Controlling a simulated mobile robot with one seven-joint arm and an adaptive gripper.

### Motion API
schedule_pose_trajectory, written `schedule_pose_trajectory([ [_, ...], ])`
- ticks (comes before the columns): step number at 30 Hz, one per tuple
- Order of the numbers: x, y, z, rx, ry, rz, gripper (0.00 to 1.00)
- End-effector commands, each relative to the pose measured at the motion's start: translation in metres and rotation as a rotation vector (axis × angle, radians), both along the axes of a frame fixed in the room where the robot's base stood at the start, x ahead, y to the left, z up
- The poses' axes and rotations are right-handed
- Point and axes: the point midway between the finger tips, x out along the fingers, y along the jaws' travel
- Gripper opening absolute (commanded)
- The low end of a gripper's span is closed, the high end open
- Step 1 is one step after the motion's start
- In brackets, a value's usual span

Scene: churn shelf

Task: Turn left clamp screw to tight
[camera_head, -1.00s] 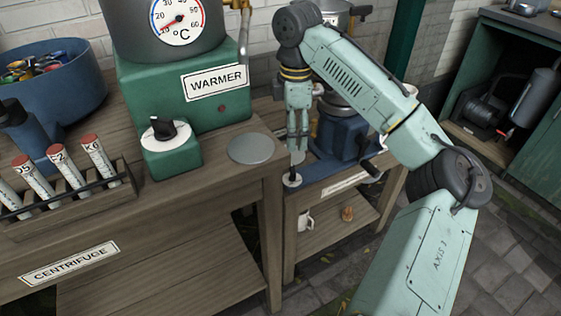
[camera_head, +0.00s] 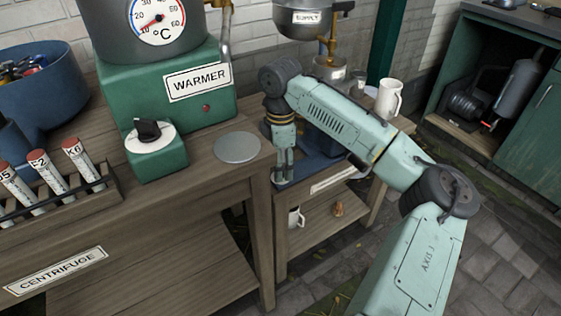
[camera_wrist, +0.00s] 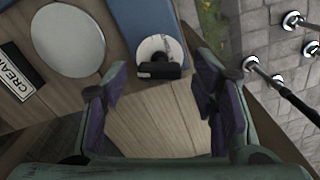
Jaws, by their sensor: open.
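The clamp screw is a black knob (camera_wrist: 160,68) on a white disc (camera_wrist: 158,48), at the end of a blue base (camera_wrist: 140,15) in the wrist view. In the head view the blue base (camera_head: 312,170) is on the lower bench, partly behind my arm, and the screw is mostly hidden by my fingers. My gripper (camera_wrist: 161,78) is open, with one finger on each side of the knob in the picture. I cannot tell whether either finger touches it. In the head view my gripper (camera_head: 284,178) points down at the bench's near left corner.
A round metal plate (camera_wrist: 68,40) lies left of the base in the wrist view. The green warmer (camera_head: 165,95) and its dial (camera_head: 150,135) stand on the left bench. A white mug (camera_head: 389,98) is at the back right. Chrome-ended rods (camera_wrist: 277,80) show at right.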

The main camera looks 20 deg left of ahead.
Motion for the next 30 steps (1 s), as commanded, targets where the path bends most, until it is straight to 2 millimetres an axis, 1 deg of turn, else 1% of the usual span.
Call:
schedule_pose_trajectory([
  [2,-0.0001,0.0001,0.0001,0.000,0.000,0.000,0.53],
  [23,-0.0001,0.0000,0.0003,-0.001,0.001,0.000,0.07],
  [24,-0.0002,0.0000,0.0003,-0.001,0.001,0.000,0.05],
  [30,-0.0006,0.0001,0.0010,0.001,0.003,-0.014,0.05],
])
